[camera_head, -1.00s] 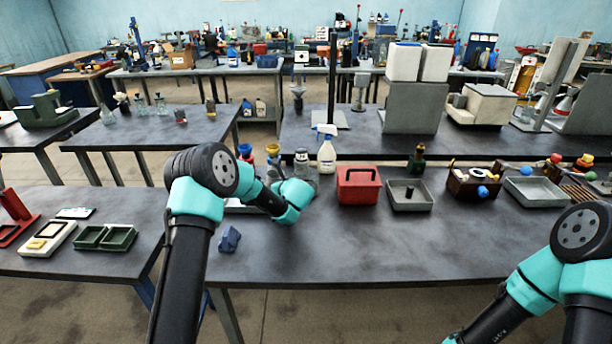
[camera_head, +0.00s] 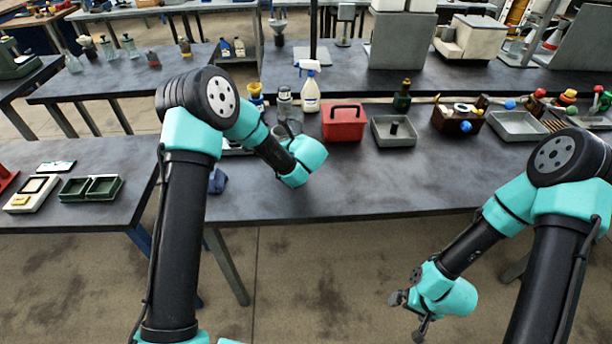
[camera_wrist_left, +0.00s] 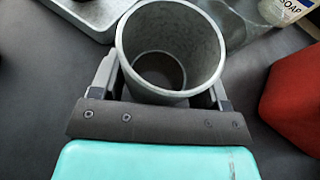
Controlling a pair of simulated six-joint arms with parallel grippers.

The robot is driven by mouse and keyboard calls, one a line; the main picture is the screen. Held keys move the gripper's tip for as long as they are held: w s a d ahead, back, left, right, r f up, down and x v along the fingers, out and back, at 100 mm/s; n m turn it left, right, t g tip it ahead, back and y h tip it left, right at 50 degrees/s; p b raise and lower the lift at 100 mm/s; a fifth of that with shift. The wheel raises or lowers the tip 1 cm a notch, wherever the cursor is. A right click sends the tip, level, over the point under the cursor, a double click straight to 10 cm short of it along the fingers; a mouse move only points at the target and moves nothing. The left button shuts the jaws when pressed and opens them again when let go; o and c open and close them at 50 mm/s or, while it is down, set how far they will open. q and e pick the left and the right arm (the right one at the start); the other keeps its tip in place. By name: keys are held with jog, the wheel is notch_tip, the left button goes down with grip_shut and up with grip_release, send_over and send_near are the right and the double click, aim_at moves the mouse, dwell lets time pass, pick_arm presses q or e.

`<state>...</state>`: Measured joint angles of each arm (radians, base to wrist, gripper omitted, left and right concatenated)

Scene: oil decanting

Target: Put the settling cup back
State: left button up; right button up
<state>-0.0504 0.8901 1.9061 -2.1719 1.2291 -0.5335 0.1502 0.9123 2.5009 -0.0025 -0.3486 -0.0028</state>
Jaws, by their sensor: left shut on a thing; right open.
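In the left wrist view my left gripper (camera_wrist_left: 160,88) is shut on the settling cup (camera_wrist_left: 170,45), a grey, open-topped cylinder between its two fingers. I look down into the cup, and it appears empty. My right gripper (camera_head: 409,316) is open and empty, low in front of the table's front edge, over the floor.
A red box (camera_head: 343,124), a spray bottle (camera_head: 311,95) and a grey tray (camera_head: 394,131) with a small dark piece stand behind my left wrist. A wooden box (camera_head: 458,118) and another tray (camera_head: 518,126) are further right. The table's front right is clear.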

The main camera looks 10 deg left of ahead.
pick_arm(q)
jog(key=shift+m+h, duration=0.3)
jog(key=s+d, duration=0.6)
jog(key=s, duration=0.1)
jog(key=s+d, duration=0.3)
jog(key=s, duration=0.1)
jog(key=shift+s+d, duration=0.25)
jog(key=shift+d, duration=0.05)
jog(key=s+d+r+t, duration=0.1)
jog(key=s+d, duration=0.3)
jog(key=s, duration=0.9)
jog(key=shift+s+r+m+h, duration=0.3)
jog(key=shift+s+m+h, duration=0.05)
jog(key=shift+m+h, duration=0.05)
jog(key=shift+d, duration=0.1)
jog(key=w+a, duration=0.1)
jog(key=w, duration=0.4)
jog(key=w+a+f, duration=0.1)
jog(key=w, duration=0.4)
jog(key=w+a, duration=0.1)
jog(key=w, duration=0.4)
jog(key=shift+f, duration=0.25)
jog(key=shift+a, duration=0.1)
jog(key=shift+w, duration=0.4)
jog(key=shift+f, duration=1.8)
